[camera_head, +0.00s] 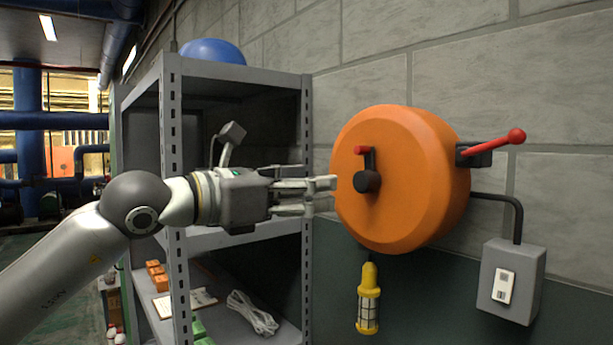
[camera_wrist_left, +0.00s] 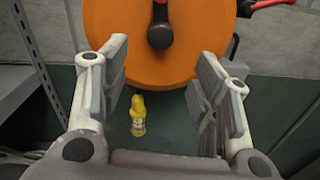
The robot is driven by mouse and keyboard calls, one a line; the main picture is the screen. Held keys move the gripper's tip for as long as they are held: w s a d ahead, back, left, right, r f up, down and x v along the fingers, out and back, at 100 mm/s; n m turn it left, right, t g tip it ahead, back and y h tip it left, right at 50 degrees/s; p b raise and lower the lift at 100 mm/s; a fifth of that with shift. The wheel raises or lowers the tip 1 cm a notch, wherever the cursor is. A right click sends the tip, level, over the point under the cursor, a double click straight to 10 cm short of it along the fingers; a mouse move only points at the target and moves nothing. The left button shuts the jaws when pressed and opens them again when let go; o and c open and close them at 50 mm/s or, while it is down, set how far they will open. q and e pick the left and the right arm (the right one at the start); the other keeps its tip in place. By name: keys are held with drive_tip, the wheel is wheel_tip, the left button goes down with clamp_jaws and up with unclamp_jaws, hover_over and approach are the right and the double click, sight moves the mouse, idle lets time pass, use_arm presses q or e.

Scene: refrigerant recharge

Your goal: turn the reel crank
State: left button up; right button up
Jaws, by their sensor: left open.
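The orange reel (camera_head: 410,205) is mounted on the block wall. Its crank (camera_head: 368,181) has a dark round hub, with a short arm pointing up to a red-tipped handle (camera_head: 363,150). My left gripper (camera_head: 325,194) is open and empty, just left of the crank and apart from it in the head view. In the left wrist view the open fingers (camera_wrist_left: 164,88) frame the lower part of the reel (camera_wrist_left: 105,30), and the dark crank hub (camera_wrist_left: 160,37) shows above and between them. My right gripper is not in view.
A red-knobbed lever (camera_head: 493,147) sticks out at the reel's right side. A yellow caged lamp (camera_head: 368,300) hangs below the reel. A grey switch box (camera_head: 512,280) is at lower right. A grey metal shelf (camera_head: 173,200) stands close behind my left arm, with a blue helmet-like dome (camera_head: 213,51) on top.

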sight(359, 183)
use_arm(q)
drive_tip(key=shift+n, duration=0.3)
drive_tip(key=p+x, duration=0.5)
drive_tip(key=x, duration=0.5)
drive_tip(key=shift+d+r, duration=0.15)
drive_tip(key=shift+w+d, duration=0.2)
drive_tip(key=shift+d, duration=0.1)
